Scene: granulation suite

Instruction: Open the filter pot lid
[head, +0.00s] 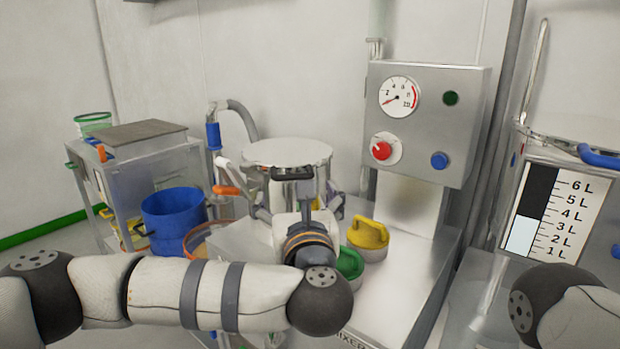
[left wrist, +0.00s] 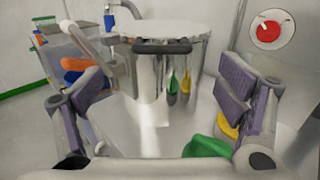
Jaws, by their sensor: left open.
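The filter pot (head: 306,188) is a shiny steel cylinder on the steel bench, also in the left wrist view (left wrist: 150,75). Its round, flat steel lid (head: 288,152) lies level on top; it also shows in the left wrist view (left wrist: 150,30). A dark bar handle (head: 292,172) is at the lid's near edge, centred in the left wrist view (left wrist: 162,47). My left gripper (left wrist: 160,88) is open and empty, its padded fingers spread wide, facing the pot from the near side and apart from the handle. In the head view my wrist hides part of the pot's front. My right gripper is out of view.
An orange-tipped lever (head: 226,190) stands left of the pot. Yellow (head: 368,233) and green (head: 349,262) handled lids sit close at right. A control box (head: 430,120) rises behind right. A blue bucket (head: 172,215) is at left.

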